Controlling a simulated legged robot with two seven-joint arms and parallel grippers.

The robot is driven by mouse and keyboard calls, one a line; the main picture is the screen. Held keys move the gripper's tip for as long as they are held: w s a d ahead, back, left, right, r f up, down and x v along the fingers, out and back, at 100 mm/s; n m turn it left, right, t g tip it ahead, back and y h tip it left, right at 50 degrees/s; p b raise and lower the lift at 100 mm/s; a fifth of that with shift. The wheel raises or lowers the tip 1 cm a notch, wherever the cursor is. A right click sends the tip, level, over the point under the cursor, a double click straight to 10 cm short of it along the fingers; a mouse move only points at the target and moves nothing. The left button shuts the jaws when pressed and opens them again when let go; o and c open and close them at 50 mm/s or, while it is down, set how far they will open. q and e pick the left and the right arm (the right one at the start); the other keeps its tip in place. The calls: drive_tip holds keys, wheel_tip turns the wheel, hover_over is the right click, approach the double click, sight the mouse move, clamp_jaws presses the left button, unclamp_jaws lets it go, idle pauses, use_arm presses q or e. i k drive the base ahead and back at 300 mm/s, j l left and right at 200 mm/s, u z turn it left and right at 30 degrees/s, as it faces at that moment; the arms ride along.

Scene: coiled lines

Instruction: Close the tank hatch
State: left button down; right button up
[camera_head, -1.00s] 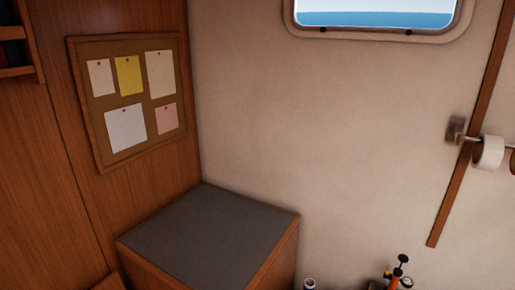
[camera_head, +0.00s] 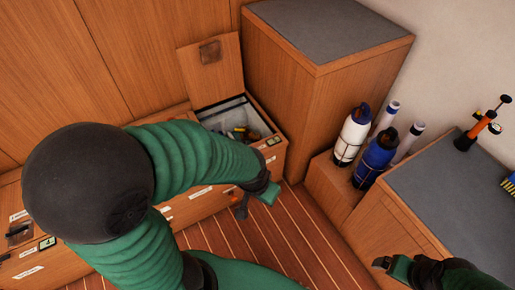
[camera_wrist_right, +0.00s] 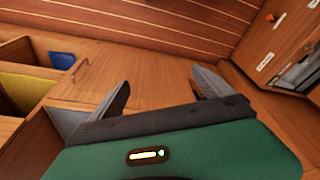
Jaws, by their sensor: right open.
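The hatch lid (camera_head: 212,70) is a square wooden panel with a dark recessed plate. In the head view it stands raised, leaning back toward the wood wall, behind an open light-rimmed compartment (camera_head: 226,104) in the bench at upper centre. Loose items lie inside the compartment. My left gripper (camera_head: 257,199) is just in front of the bench, below the opening and apart from the lid; its jaw state is unclear. My right gripper (camera_head: 393,264) is at lower right, away from the hatch. In the right wrist view (camera_wrist_right: 162,92) its fingers are spread, with nothing between them.
A tall grey-topped cabinet (camera_head: 330,35) stands right of the hatch. White (camera_head: 350,138) and blue (camera_head: 375,158) bottles stand strapped beside a grey-topped counter (camera_head: 450,185). An orange pump (camera_head: 475,130) is on the counter. The striped wood floor (camera_head: 300,235) is clear between.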

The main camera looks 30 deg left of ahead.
sight(211, 69)
drive_tip(key=u, duration=2.25)
drive_tip(key=i+z, duration=0.1)
drive_tip(key=z, duration=0.8)
drive_tip(key=i+j+z, duration=0.1)
drive_tip(key=z, duration=0.3)
drive_tip(key=j+z, duration=0.1)
drive_tip(key=z, duration=0.35)
drive_tip(key=i+j+z, duration=0.1)
drive_tip(key=z, duration=0.35)
drive_tip(key=j, duration=0.5)
drive_tip(key=i+j, duration=0.15)
drive_tip(key=j, duration=0.4)
drive_tip(key=z, duration=0.05)
